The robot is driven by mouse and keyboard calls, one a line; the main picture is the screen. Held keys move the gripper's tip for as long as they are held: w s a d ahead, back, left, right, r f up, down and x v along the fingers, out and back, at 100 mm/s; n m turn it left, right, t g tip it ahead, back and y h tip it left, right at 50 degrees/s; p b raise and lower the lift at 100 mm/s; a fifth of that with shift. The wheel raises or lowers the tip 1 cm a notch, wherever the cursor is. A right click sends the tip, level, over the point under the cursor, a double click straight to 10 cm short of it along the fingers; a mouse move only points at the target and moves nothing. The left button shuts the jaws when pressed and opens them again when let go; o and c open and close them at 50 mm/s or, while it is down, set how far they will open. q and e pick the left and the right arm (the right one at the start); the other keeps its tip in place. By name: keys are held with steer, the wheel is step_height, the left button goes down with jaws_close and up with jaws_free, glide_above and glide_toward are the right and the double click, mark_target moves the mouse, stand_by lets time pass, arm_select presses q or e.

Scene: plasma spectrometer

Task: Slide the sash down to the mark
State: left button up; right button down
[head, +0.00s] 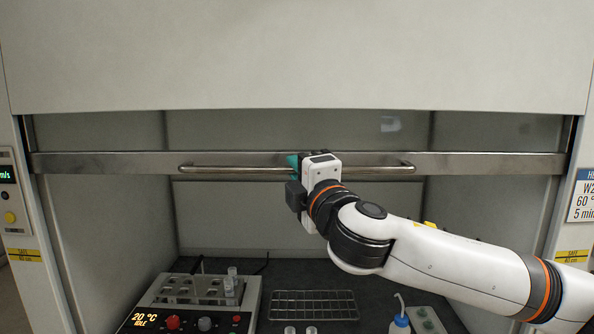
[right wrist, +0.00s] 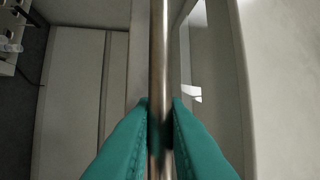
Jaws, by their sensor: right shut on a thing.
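The sash is a glass pane with a steel bottom rail (head: 100,163) and a long horizontal handle bar (head: 235,169). It is part-way up, with the hood opening below it. Yellow "SAFE" marks are on the left post (head: 25,254) and the right post (head: 572,256), both well below the rail. My right gripper (head: 297,165) is at the middle of the handle. In the right wrist view its teal fingers (right wrist: 160,125) are closed around the handle bar (right wrist: 158,60). My left gripper is not in view.
Inside the hood, a heating block (head: 195,290) with tubes stands at left. A wire rack (head: 314,305) is in the middle, and a wash bottle (head: 400,322) is at right. A control panel (head: 9,195) is on the left post and a sign (head: 582,196) on the right.

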step_height(320, 180, down, 18)
steer(key=b, duration=1.2)
steer(key=shift+b, duration=0.4)
steer(key=c, duration=1.5)
jaws_free()
steer(key=shift+r, duration=0.1)
steer(key=shift+o, duration=0.2)
steer(key=b+v, duration=0.3)
steer(key=v, duration=0.9)
